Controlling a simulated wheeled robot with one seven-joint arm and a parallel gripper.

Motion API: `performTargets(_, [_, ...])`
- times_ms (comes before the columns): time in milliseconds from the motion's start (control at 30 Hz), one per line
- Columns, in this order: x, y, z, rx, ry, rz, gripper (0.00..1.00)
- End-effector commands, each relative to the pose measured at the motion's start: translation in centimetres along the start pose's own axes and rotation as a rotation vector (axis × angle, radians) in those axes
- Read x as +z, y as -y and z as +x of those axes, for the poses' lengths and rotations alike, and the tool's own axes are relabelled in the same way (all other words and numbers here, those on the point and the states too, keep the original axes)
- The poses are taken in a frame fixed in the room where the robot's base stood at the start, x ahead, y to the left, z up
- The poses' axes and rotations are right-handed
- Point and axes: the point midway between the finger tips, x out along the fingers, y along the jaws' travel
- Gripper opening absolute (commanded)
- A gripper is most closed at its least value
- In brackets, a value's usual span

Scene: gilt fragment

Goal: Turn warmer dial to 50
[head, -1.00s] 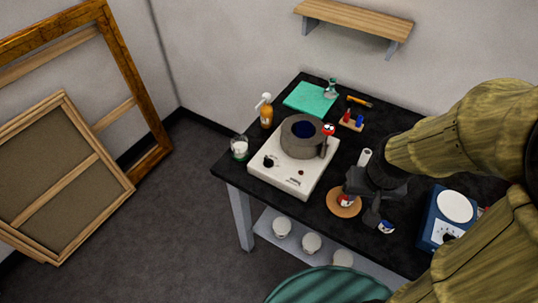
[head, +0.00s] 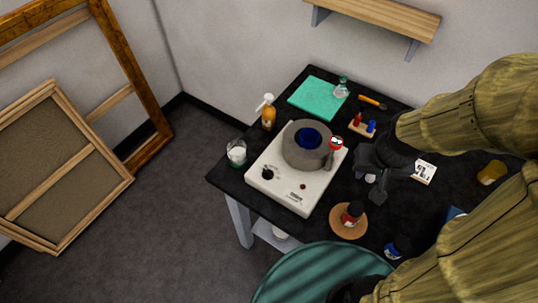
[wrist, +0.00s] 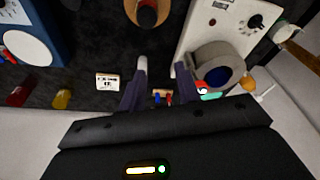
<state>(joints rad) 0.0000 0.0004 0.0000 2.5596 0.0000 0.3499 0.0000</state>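The warmer is a white box (head: 262,186) with a grey round pot holder (head: 297,155) on top and a blue cup inside. Its black dial (head: 267,174) is on the front left of the top. The dial's setting is too small to read. In the wrist view, the warmer (wrist: 196,30) is at the upper right, with its dial (wrist: 254,22) in the far corner. My gripper (head: 372,184) is above the table, to the right of the warmer and apart from it. In the wrist view, my gripper (wrist: 161,68) has its fingers spread with nothing between them.
A thermometer-like display (head: 424,172) lies right of my gripper. An amber bottle (head: 268,116) and a glass jar (head: 236,154) stand left of the warmer. A green stool (head: 300,275) is at the table's front.

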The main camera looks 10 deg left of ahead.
Motion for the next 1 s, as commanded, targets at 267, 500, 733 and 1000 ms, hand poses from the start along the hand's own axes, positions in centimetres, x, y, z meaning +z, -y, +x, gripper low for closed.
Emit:
performTargets(267, [0.0, 0.0, 0.0, 0.0, 0.0, 0.0, 0.33])
performTargets(500, [-0.7, 0.7, 0.0, -0.003, 0.01, -0.036, 0.33])
performTargets(733, [-4.8, 7.2, 0.9, -0.027, 0.087, -0.318, 0.33])
performTargets(1000, [-7.8, 20.9, 2.9, -0.084, 0.189, -0.765, 0.33])
